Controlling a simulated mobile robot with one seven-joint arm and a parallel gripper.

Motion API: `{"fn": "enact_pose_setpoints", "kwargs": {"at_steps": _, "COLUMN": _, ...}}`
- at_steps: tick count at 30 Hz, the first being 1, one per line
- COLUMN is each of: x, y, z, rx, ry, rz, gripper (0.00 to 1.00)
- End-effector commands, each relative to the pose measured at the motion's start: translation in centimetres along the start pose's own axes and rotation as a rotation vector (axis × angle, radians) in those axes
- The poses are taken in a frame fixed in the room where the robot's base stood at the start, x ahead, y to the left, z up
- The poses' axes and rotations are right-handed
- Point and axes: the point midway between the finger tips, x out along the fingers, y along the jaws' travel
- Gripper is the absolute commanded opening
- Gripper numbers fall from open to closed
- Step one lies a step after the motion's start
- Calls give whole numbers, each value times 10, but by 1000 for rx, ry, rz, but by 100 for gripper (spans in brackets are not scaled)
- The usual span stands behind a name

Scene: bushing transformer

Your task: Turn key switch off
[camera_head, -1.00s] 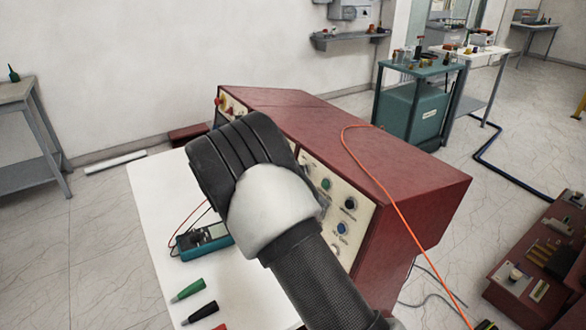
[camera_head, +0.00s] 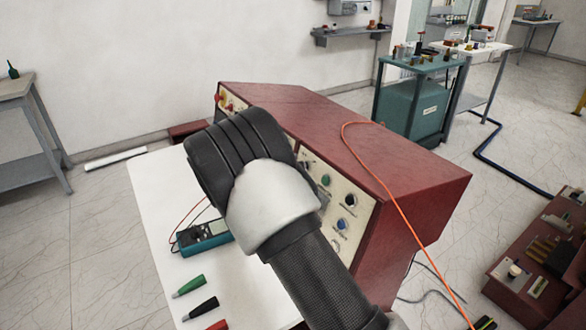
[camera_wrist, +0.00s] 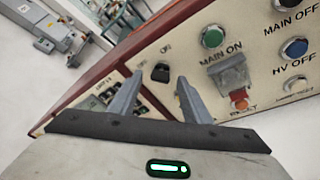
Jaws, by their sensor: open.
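The black key switch (camera_wrist: 161,73) sits on the cream front panel (camera_wrist: 230,105) in the wrist view, with "ON" and "OFF" style labels near it. My gripper (camera_wrist: 160,80) is open. Its two grey fingers point at the panel, one on each side of the key switch in the picture; contact cannot be told. In the head view my black and white wrist (camera_head: 255,185) covers this part of the panel, so the key switch and my fingertips are hidden there.
The panel belongs to a red console (camera_head: 400,165). Nearby are a green button (camera_wrist: 213,37), a blue button (camera_wrist: 295,48), a clear-covered switch (camera_wrist: 229,72) and a red button (camera_wrist: 239,100). An orange cable (camera_head: 385,190) crosses the console; a multimeter (camera_head: 204,236) lies on the white table (camera_head: 150,195).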

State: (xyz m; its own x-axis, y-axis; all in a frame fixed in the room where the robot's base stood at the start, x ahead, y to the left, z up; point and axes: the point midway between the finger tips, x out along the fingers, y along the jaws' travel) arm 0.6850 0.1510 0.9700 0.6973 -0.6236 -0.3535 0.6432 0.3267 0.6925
Motion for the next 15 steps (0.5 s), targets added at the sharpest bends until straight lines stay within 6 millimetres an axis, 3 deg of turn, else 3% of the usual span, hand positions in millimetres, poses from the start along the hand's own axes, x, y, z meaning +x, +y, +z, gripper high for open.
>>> {"fn": "enact_pose_setpoints", "kwargs": {"at_steps": 5, "x": -29, "y": 1, "z": -1, "rx": 0, "ry": 5, "rz": 2, "gripper": 44}}
{"fn": "enact_pose_setpoints", "kwargs": {"at_steps": 15, "x": -113, "y": 1, "z": -1, "rx": 0, "ry": 5, "rz": 2, "gripper": 44}}
